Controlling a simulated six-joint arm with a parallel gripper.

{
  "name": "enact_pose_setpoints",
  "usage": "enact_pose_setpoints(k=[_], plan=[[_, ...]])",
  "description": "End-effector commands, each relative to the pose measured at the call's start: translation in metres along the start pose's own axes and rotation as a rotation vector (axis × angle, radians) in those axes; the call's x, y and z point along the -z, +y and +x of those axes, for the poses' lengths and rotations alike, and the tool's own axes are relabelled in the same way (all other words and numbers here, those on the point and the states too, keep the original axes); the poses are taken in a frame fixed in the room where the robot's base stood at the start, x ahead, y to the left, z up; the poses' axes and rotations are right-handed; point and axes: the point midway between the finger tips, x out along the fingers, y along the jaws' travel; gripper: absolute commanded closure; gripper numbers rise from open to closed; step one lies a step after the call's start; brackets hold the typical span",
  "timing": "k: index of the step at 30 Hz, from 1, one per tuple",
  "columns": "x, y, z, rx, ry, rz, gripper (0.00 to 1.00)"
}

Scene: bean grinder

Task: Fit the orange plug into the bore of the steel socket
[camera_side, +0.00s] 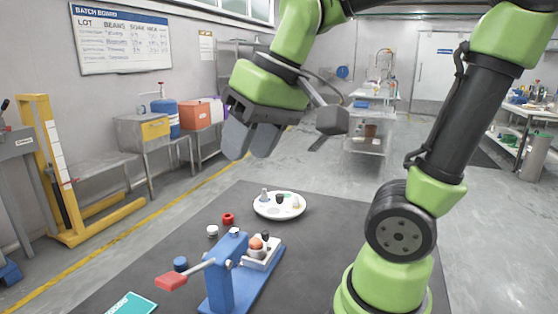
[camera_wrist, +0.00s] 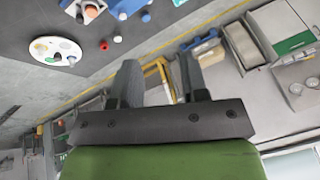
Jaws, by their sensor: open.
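A white round plate (camera_side: 280,214) stands on the dark mat and holds several small pieces, among them a grey one (camera_side: 264,195), a dark one (camera_side: 279,199) and a pale one (camera_side: 296,202). Another orange-brown rounded piece (camera_side: 256,242) sits on the white block of the blue press. I cannot tell which piece is the steel socket, and its bore is not visible. My gripper (camera_side: 248,146) is open and empty, high above and apart from the plate.
The blue press (camera_side: 220,280) with a red handle (camera_side: 172,281) stands at the front. A red ring (camera_side: 228,218), a white cap (camera_side: 213,231), a blue cap (camera_side: 180,264) and a teal item (camera_side: 130,304) lie on the mat.

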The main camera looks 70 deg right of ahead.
Motion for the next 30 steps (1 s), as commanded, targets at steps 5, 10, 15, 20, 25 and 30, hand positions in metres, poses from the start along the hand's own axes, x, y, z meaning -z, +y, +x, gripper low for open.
enact_pose_setpoints(k=[5, 10, 15, 20, 25, 30], plan=[[-0.041, -0.005, -0.007, 0.098, 0.127, 0.016, 0.59], [-0.056, -0.005, -0.007, 0.139, 0.172, 0.030, 0.59], [-0.057, -0.005, -0.006, 0.142, 0.174, 0.034, 0.59], [-0.057, -0.005, -0.006, 0.141, 0.174, 0.033, 0.59], [-0.057, -0.005, -0.006, 0.141, 0.174, 0.032, 0.59], [-0.057, -0.005, -0.006, 0.141, 0.173, 0.032, 0.59]])
